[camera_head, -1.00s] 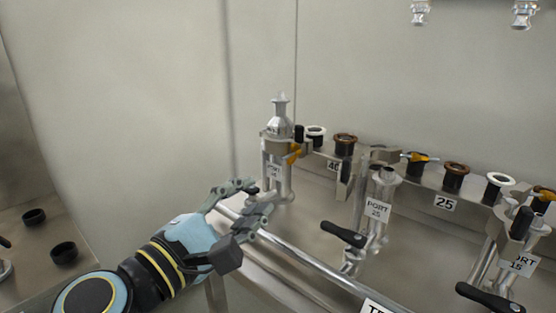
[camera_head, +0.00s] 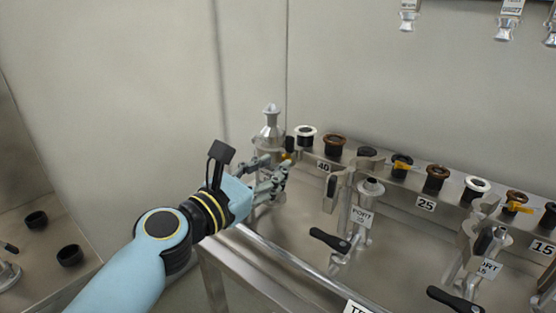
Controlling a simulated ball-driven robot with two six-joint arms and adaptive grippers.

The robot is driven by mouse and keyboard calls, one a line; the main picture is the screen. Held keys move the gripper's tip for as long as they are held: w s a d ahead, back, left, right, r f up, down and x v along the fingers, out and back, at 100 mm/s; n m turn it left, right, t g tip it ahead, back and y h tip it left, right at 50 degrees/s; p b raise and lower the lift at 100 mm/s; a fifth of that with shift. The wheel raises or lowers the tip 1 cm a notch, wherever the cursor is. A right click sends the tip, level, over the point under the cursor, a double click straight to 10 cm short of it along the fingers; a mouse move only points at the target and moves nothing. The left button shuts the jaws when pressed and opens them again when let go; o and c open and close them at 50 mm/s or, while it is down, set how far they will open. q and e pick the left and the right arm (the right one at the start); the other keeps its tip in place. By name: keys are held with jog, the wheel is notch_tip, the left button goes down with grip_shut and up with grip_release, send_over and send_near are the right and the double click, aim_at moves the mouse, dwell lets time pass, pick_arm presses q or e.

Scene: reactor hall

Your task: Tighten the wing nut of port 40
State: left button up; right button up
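Port 40 (camera_head: 264,148) is the metal fitting at the left end of the bench, with a silver cone-topped piece (camera_head: 271,124) standing upright on it. My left gripper (camera_head: 279,163) reaches in from the lower left, in front of the port. Its fingers are apart, with the tips close to the wing nut; I cannot tell whether they touch it. My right gripper is not in view.
A rail with a 40 label (camera_head: 324,167) and a 25 label (camera_head: 425,204) carries several rings and clamps. Port 25 (camera_head: 362,216) has a black-handled valve (camera_head: 329,240) sticking out. A front bar (camera_head: 290,262) runs along the bench. Black caps (camera_head: 70,255) lie on the left counter.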

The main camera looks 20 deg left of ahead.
pick_arm(q)
jog(key=shift+x, duration=1.25)
grip_shut()
